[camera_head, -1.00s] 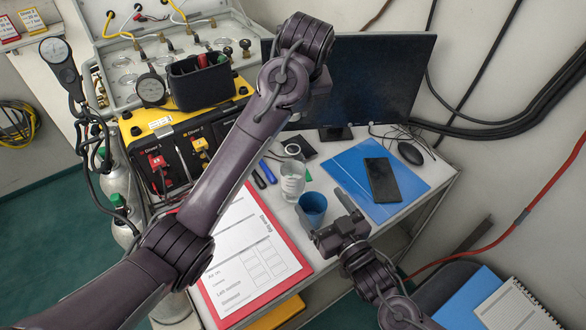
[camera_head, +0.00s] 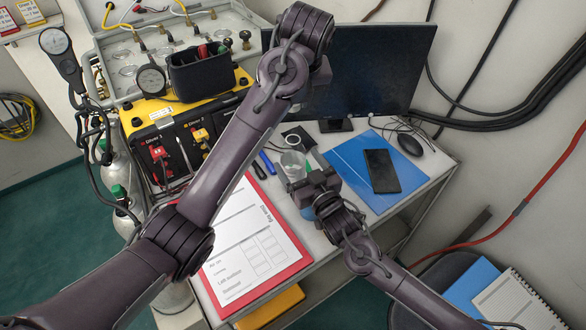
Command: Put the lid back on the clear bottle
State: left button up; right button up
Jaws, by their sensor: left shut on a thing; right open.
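The clear bottle (camera_head: 292,161) stands upright on the desk, its lower part hidden behind my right gripper. No lid shows on it. My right gripper (camera_head: 311,183) is open, its fingers close to the bottle; I cannot tell whether they touch it. My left arm crosses the picture from the lower left to the top middle. Its wrist bends away in front of the monitor, and its fingers and anything in them are hidden behind the arm. I cannot make out the lid for certain.
A blue cup (camera_head: 307,213) is mostly hidden under my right gripper. A blue folder (camera_head: 350,160) with a black phone (camera_head: 381,171) lies to the right. A red clipboard (camera_head: 290,267) lies in front. The monitor (camera_head: 375,70) and yellow-black air panel (camera_head: 150,115) stand behind.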

jog(key=shift+w+a, duration=0.3)
jog(key=shift+w, duration=0.15)
jog(key=c, duration=1.5)
pick_arm(q)
send_over(293, 135)
jog(key=s, duration=0.1)
notch_tip(293, 135, down, 5)
jog(key=shift+d+f, duration=0.1)
jog(key=shift+d, duration=0.05)
pick_arm(e)
jog(key=shift+o, duration=0.2)
pick_arm(q)
jog(key=shift+f, duration=0.9)
jog(key=shift+f, duration=0.6)
